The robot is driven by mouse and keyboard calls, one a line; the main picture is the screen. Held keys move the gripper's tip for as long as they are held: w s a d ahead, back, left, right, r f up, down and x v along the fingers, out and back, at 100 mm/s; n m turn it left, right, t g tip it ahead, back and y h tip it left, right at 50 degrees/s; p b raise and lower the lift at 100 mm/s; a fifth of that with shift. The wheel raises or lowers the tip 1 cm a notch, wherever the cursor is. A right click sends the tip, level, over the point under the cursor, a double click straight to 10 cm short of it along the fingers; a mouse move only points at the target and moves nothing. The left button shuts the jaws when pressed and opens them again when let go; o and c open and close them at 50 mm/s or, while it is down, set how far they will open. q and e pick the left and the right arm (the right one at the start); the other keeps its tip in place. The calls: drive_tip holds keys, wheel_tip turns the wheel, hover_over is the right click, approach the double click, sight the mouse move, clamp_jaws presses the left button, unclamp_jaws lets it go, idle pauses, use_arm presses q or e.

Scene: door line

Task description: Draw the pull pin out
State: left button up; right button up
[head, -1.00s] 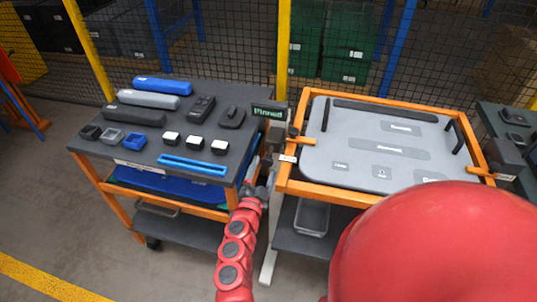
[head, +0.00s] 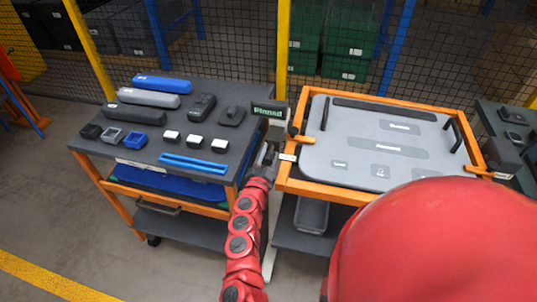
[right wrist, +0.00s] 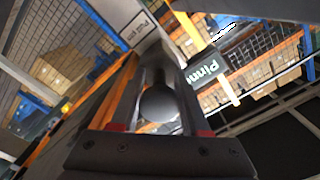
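The pull pin shows as a dark round knob (right wrist: 160,103) in the right wrist view; its shaft is hidden. My right gripper (right wrist: 161,75) is open around it, one finger on each side; whether the fingers touch it I cannot tell. In the head view my right gripper (head: 266,158) is small and dark, at the left side of the orange-framed fixture (head: 331,191), below a dark sign reading "Pinned" (head: 269,111). The sign also shows in the right wrist view (right wrist: 207,71), with a pale label (right wrist: 132,22) near the fingertips. My left gripper is out of view.
A dark-topped cart (head: 235,92) with blue, grey and black parts stands close on the left of my right arm. A grey panel (head: 350,165) lies in the orange frame. A grey bin (head: 311,214) sits below. A mesh fence (head: 240,40) stands behind.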

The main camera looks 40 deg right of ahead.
clamp_jaws()
